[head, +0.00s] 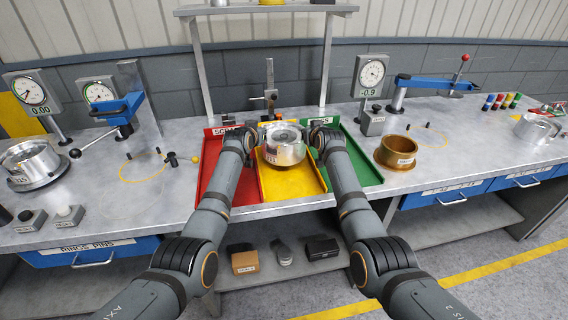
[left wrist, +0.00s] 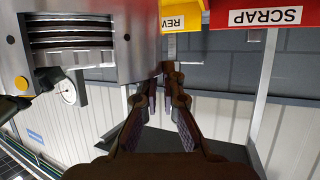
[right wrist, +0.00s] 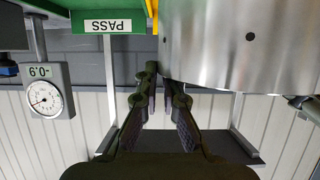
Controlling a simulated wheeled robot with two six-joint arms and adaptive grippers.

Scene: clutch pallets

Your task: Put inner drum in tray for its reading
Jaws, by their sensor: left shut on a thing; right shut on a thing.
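A silver inner drum (head: 284,150) is over the yellow tray (head: 292,190), between my two grippers. My left gripper (head: 250,137) is shut on its left edge and my right gripper (head: 312,135) on its right edge. The drum's metal wall fills the upper left of the left wrist view (left wrist: 125,50) and the upper right of the right wrist view (right wrist: 230,45). I cannot tell if its bottom touches the tray. The red SCRAP tray (head: 212,170) is on the left and the green PASS tray (head: 362,172) on the right. A dial gauge (head: 370,78) reads -0.9.
A brass ring (head: 395,153) stands right of the green tray. A gauge post (head: 269,90) stands behind the trays. A second drum (head: 30,163) sits at the far left, and a silver part (head: 535,128) at the far right. Shelf posts (head: 327,60) rise behind.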

